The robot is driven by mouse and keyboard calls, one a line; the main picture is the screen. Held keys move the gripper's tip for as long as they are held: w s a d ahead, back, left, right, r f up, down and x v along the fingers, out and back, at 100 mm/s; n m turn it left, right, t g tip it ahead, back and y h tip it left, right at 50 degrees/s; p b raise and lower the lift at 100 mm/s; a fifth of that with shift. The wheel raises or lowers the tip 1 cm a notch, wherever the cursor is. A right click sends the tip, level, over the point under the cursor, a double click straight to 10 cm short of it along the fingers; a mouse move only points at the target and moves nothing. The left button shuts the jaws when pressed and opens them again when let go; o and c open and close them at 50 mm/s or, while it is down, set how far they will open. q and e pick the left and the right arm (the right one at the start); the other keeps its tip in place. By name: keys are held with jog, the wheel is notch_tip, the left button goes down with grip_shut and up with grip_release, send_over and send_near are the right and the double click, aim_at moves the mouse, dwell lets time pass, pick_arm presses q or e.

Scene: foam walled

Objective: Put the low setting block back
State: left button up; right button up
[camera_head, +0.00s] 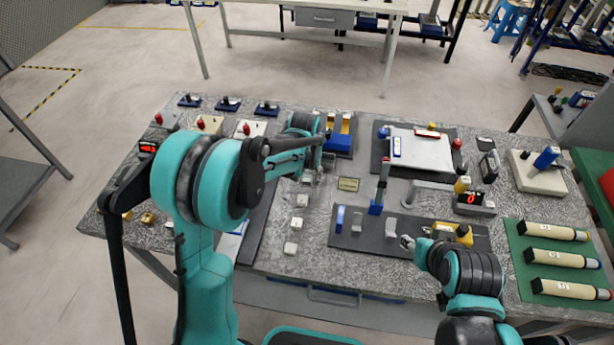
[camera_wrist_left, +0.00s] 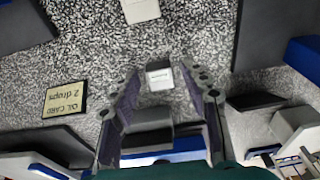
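My left gripper (camera_head: 312,172) is low over the middle of the bench, partly hidden by its own arm. In the left wrist view its two fingers (camera_wrist_left: 159,76) are spread apart. A small white block with a label (camera_wrist_left: 158,78) shows between the fingertips, touching neither. A grey block-like part (camera_wrist_left: 148,126) shows nearer the palm. In the head view, small pale blocks (camera_head: 303,200) stand in a row below the gripper. Grey blocks (camera_head: 391,228) stand on the dark front mat. I cannot tell which is the low setting block. My right gripper (camera_head: 408,242) is beside that mat's grey block.
An oil card (camera_head: 348,184) lies right of the left gripper. A blue holder with brass parts (camera_head: 339,142) stands behind it.

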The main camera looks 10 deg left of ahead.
pick_arm(q)
jog(key=shift+r, duration=0.1)
jog(key=shift+r, duration=0.3)
notch_tip(320, 180, up, 11)
jog(key=s+p, duration=0.2)
jog(key=p, duration=0.2)
jog(key=s+a+r+t, duration=0.25)
jog(key=s+r, duration=0.45)
jog(key=s, duration=0.4)
jog(key=s+a+f+t, duration=0.1)
jog(key=s+a+t, duration=0.2)
jog(key=s, duration=0.8)
jog(key=shift+f, duration=0.2)
jog(key=shift+a, duration=0.1)
